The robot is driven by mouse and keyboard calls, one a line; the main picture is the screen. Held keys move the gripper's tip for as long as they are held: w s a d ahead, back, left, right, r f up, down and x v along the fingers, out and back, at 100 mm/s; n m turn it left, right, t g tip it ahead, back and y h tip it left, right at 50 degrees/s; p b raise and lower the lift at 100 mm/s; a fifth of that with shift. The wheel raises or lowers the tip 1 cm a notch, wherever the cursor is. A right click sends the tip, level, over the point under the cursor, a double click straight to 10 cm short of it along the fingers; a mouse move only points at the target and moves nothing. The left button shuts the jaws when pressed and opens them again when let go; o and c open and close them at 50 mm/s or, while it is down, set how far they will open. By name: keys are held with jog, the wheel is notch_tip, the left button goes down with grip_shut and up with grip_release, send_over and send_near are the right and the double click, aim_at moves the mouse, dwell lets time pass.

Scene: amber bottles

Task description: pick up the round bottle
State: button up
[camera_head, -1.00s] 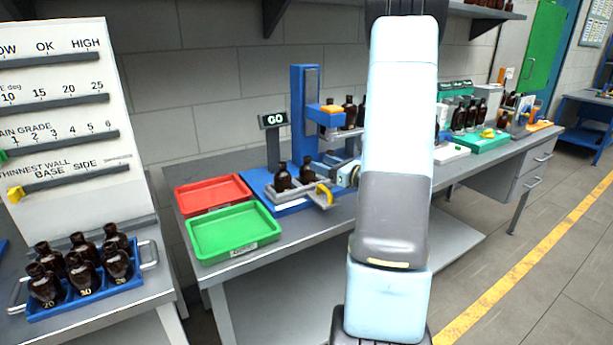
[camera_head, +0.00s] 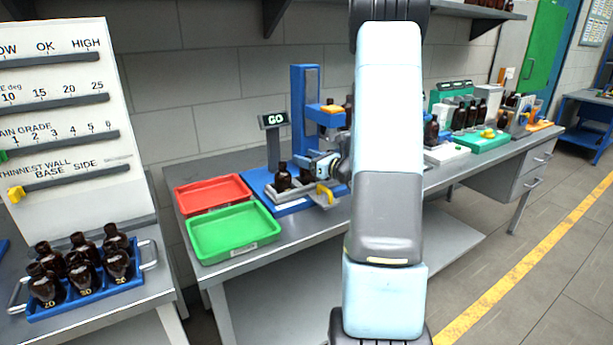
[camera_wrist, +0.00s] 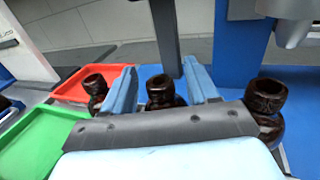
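Dark amber bottles stand at the blue fixture on the bench. In the head view, one bottle (camera_head: 283,178) stands clear and another (camera_head: 305,174) is partly covered by my gripper (camera_head: 322,165). In the wrist view, my gripper (camera_wrist: 158,70) is open, with a pale blue finger on each side of a middle bottle (camera_wrist: 160,92). Gaps show between it and the fingers. One bottle (camera_wrist: 95,88) is outside the left finger and a wider-looking one (camera_wrist: 266,98) is to the right. I cannot tell for sure which is the round bottle. The gripper's palm hides their lower parts.
A red tray (camera_head: 180,201) and a green tray (camera_head: 202,256) lie left of the fixture. The fixture's blue column (camera_head: 299,95) and a "GO" display (camera_head: 273,120) rise behind. A blue crate (camera_head: 90,304) of bottles is at lower left. More bottles (camera_head: 459,116) stand right.

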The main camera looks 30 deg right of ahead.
grip_shut()
dwell(0.3)
dwell(0.3)
